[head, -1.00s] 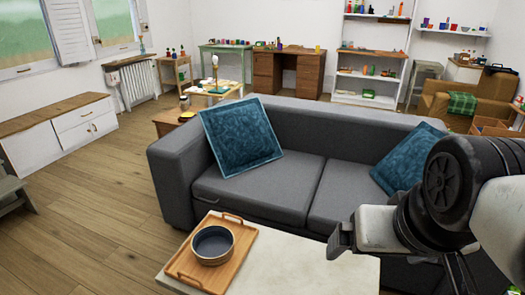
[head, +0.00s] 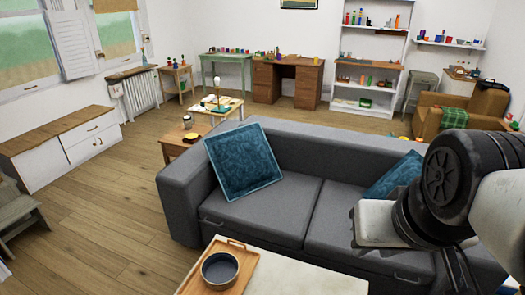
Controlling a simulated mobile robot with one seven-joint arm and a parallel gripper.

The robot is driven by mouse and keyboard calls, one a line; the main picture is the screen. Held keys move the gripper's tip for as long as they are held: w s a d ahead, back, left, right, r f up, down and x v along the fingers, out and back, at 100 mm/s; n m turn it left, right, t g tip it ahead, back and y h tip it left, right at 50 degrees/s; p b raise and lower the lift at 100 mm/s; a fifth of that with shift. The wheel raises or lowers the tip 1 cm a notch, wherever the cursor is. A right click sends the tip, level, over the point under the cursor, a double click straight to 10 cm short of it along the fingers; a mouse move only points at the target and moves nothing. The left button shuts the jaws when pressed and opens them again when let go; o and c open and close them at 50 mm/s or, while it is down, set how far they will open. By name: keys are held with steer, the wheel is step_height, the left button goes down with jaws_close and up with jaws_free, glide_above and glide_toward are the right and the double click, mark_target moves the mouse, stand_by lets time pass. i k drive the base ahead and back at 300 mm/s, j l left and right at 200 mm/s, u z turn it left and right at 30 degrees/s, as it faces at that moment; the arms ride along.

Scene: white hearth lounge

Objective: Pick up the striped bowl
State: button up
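The bowl (head: 220,270) is dark blue inside with a pale rim. It stands upright on a wooden tray (head: 241,286) at the bottom of the head view; its outer stripes are hard to make out. The tray lies on a pale-topped table (head: 290,278), partly cut off by the frame. The end of my arm, with my gripper (head: 372,228), shows at the right, well apart from the bowl in the picture. Its fingers are not clear, and I see nothing held.
A grey sofa (head: 270,218) with two blue cushions stands just behind the table. A white cabinet (head: 80,145) and a grey stool (head: 22,212) are at the left. The wooden floor (head: 105,225) between cabinet and sofa is clear.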

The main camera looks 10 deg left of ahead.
mark_target(219, 271)
steer(key=k+j, duration=0.15)
steer(key=j, duration=0.15)
steer(key=k+j, duration=0.1)
steer(key=j, duration=0.2)
steer(key=k+j+z, duration=0.1)
steer(key=j, duration=0.2)
steer(key=k+j, duration=0.1)
steer(key=j, duration=0.25)
steer(key=j+z, duration=0.1)
steer(key=j, duration=0.3)
steer(key=k+j, duration=0.15)
steer(key=j, duration=0.2)
steer(key=i+j+z, duration=0.1)
steer(key=j, duration=0.45)
steer(key=j+z, duration=0.1)
steer(key=j, duration=0.45)
steer(key=i+j+z, duration=0.1)
steer(key=i+j, duration=0.6)
steer(key=i, duration=0.15)
